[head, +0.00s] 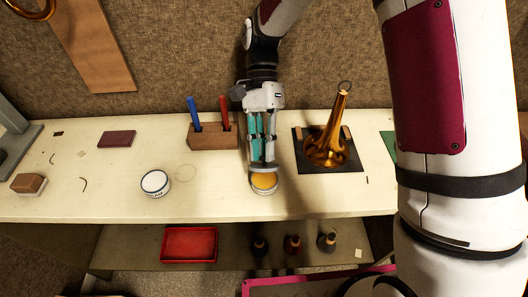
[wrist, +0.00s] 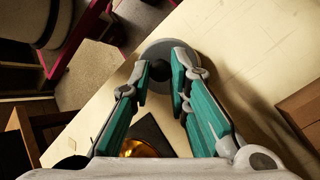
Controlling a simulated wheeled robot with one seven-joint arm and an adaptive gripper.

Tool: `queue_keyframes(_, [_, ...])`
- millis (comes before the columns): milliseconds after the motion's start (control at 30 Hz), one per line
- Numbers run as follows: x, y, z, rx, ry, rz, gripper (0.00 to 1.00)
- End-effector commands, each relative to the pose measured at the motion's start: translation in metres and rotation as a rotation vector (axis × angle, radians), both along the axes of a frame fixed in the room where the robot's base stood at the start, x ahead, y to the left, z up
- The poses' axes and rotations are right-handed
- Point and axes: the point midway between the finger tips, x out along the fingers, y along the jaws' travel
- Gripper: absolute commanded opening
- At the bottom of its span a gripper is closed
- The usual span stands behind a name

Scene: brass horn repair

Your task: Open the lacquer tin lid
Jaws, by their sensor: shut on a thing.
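The lacquer tin (head: 264,183) stands near the front edge of the bench in the head view, and amber shows inside its pale rim. My gripper (head: 263,164) points down at the tin's back side. In the wrist view my gripper (wrist: 170,72) is shut on the dark knob (wrist: 161,70) of a round grey lid (wrist: 163,48). The lid hides the tin there. In the head view the fingers largely hide the lid, and the exact gap between lid and tin is hard to tell.
A brass horn bell (head: 326,150) stands on a dark mat close on the right. A wooden block (head: 205,136) holding blue and red sticks is behind left. A white round tin (head: 155,183) stands left. A red tray (head: 188,244) and small bottles (head: 292,244) are on the lower shelf.

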Motion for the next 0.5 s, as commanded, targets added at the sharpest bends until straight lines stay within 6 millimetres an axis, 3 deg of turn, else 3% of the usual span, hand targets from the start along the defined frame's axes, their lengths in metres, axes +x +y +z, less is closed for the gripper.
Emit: queue_keyframes(500, [0.0084, 0.0002, 0.0001, 0.005, 0.091, -0.001, 0.00])
